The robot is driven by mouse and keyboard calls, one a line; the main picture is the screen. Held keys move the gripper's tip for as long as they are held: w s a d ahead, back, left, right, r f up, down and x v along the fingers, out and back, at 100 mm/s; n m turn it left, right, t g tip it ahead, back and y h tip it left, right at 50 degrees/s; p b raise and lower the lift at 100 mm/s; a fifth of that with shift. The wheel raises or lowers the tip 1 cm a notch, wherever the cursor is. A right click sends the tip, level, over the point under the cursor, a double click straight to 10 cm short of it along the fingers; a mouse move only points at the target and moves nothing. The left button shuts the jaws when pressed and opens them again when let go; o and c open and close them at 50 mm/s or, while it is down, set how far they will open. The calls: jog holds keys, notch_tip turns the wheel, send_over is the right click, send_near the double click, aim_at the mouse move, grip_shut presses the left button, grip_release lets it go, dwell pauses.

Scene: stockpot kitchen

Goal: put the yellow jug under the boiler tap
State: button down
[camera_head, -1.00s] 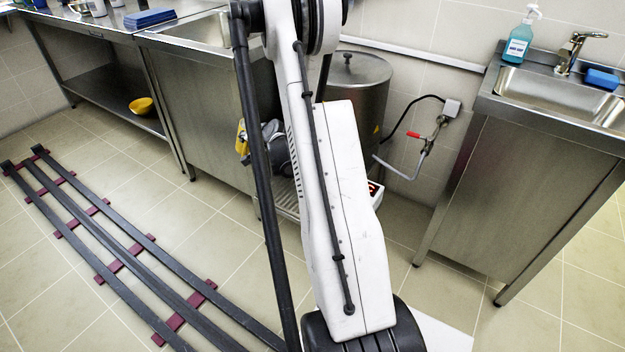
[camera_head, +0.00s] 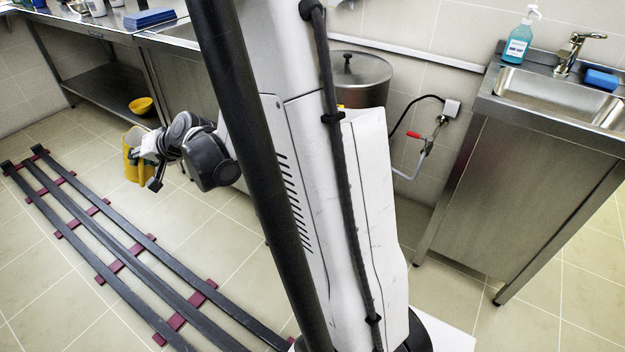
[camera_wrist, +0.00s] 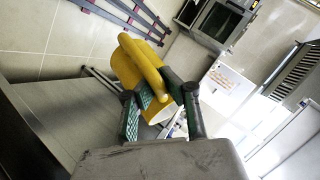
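The yellow jug (camera_head: 133,158) is held in the air at the left of my arm, over the floor in front of the steel counter. My gripper (camera_head: 150,162) is at its right side. In the wrist view the jug (camera_wrist: 124,68) is tilted, and its handle runs between the green pads of my gripper (camera_wrist: 160,104), which looks shut on it. The boiler (camera_head: 360,76) is a steel cylinder with a lidded top behind my arm. Its lower part and its tap are hidden by my arm.
A steel sink unit (camera_head: 520,190) stands at the right with a soap bottle (camera_head: 518,42). A pipe with a red-handled valve (camera_head: 416,135) is beside the boiler. A yellow bowl (camera_head: 141,105) sits on the low shelf at the left. Floor rails (camera_head: 120,262) lie at the lower left.

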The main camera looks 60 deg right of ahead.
jog(key=s+a+r, duration=0.1)
jog(key=a, duration=0.3)
jog(key=s+d+f+m+h, duration=0.15)
jog(key=d+f, duration=0.35)
jog(key=d, duration=0.7)
jog(key=s+d+f+m+h, duration=0.1)
jog(key=d+f+m+h, duration=0.15)
jog(key=d+f, duration=0.65)
jog(key=s+d+f+m+h+b, duration=0.1)
jog(key=s+d+f, duration=0.3)
jog(key=d, duration=0.6)
jog(key=s+d+f+h+b, duration=0.1)
jog(key=s+d+f, duration=0.3)
jog(key=d+f, duration=0.3)
jog(key=s+d+f+m+h, duration=0.1)
jog(key=s+d+f, duration=0.3)
jog(key=d, duration=1)
notch_tip(320, 180, down, 2)
jog(key=shift+s+f+m+g+b, duration=0.25)
jog(key=shift+s+m+g+b, duration=0.05)
jog(key=shift+s+g+b, duration=0.1)
jog(key=c, duration=2.4)
grip_release()
jog(key=shift+a, duration=0.1)
jog(key=shift+c, duration=0.2)
jog(key=o, duration=0.6)
jog(key=shift+s, duration=0.15)
